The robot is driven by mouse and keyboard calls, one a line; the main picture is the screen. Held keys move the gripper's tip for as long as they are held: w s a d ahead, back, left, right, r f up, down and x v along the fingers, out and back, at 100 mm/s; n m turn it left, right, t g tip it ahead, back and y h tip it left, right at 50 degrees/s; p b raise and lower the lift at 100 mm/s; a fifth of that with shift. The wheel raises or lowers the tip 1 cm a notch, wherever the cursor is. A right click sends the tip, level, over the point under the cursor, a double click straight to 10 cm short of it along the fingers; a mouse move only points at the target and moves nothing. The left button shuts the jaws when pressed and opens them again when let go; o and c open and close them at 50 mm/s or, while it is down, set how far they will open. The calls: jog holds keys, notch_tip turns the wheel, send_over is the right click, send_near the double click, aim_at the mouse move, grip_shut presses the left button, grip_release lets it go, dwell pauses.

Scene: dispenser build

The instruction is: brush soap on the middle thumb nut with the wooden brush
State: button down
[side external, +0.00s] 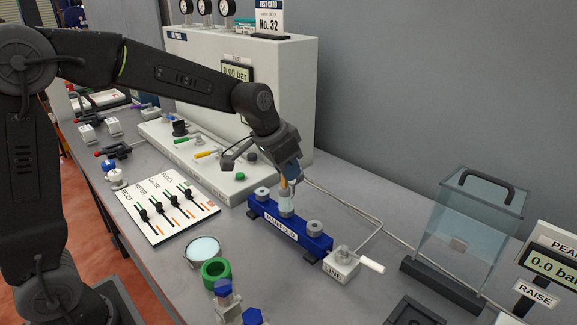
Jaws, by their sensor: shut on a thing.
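The blue manifold block (290,233) lies on the bench with a row of thumb nuts. A grey nut (262,192) is at its left end and another grey nut (315,227) at its right end. My gripper (289,176) points down over the middle and is shut on the wooden brush (284,183), of which only a short brown part shows. A round dish of pale blue liquid (203,248) stands in front.
A green ring (215,273) and blue-capped fittings (228,295) stand near the front. A LINE valve (343,262) with a white handle is right of the manifold, with pipes behind. A slider panel (165,211) lies left. A clear box (470,225) stands right.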

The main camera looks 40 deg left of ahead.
jog(key=shift+w, duration=0.1)
jog(key=shift+w, duration=0.45)
jog(key=shift+s, duration=0.2)
jog(key=shift+s, duration=0.4)
jog(key=shift+w, duration=0.2)
jog(key=shift+w, duration=0.4)
jog(key=shift+s, duration=0.1)
jog(key=shift+s, duration=0.5)
